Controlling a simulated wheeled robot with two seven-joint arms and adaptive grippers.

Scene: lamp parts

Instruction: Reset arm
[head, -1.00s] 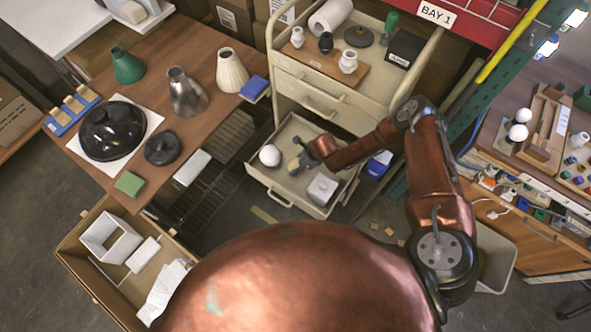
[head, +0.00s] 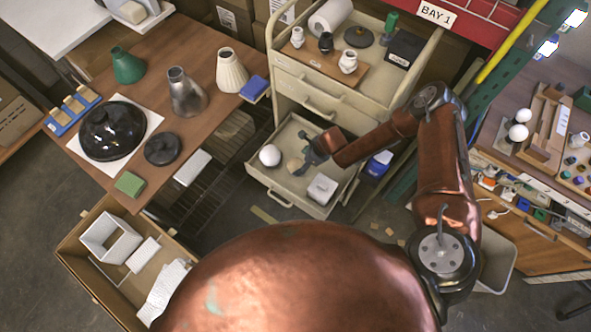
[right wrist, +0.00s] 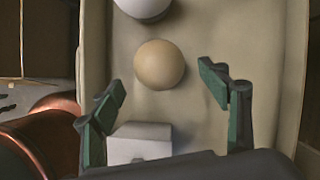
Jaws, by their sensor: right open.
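My right gripper (head: 307,153) is open above the pulled-out lower drawer (head: 283,196) of the cream cart. In the right wrist view its green-padded fingers (right wrist: 163,84) are spread apart with nothing between them. A tan ball (right wrist: 159,64) lies on the drawer floor beyond the fingers; it also shows just left of the gripper in the head view (head: 294,166). A white ball (head: 270,155) lies farther left in the drawer, and a white box (head: 322,188) sits at the drawer's front right. My left gripper is not in view.
The cart's top (head: 392,86) holds a wooden board with small sockets, a paper roll and a black box. A brown table (head: 190,125) with lampshades stands left. A cardboard box (head: 88,262) with white parts is on the floor. A cluttered workbench (head: 520,165) stands right.

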